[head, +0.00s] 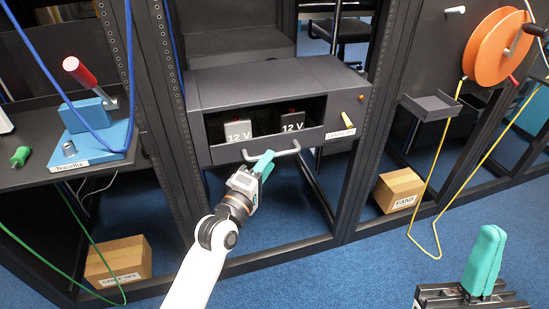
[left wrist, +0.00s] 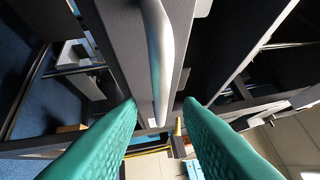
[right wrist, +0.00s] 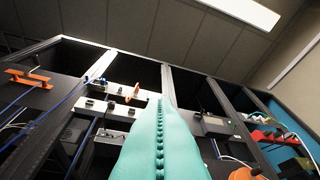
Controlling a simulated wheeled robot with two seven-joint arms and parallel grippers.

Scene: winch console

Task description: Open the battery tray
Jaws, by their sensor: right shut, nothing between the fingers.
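The battery tray (head: 312,137) is a dark drawer in the grey console box, with a low front and a silver bar handle (head: 287,152). Two batteries labelled 12 V (head: 238,130) (head: 292,122) stand inside it. I cannot tell whether the tray is fully in. My left gripper (head: 264,163) is at the left part of the handle. In the left wrist view the handle (left wrist: 160,55) runs between its two parted teal fingers (left wrist: 160,108); a gap shows on both sides. My right gripper (head: 487,252) is shut and empty, far from the tray at the lower right.
An orange reel (head: 496,47) with yellow cable hangs at the right. A blue device with a red lever (head: 98,120) stands on the left shelf. Blue floor is clear below the tray.

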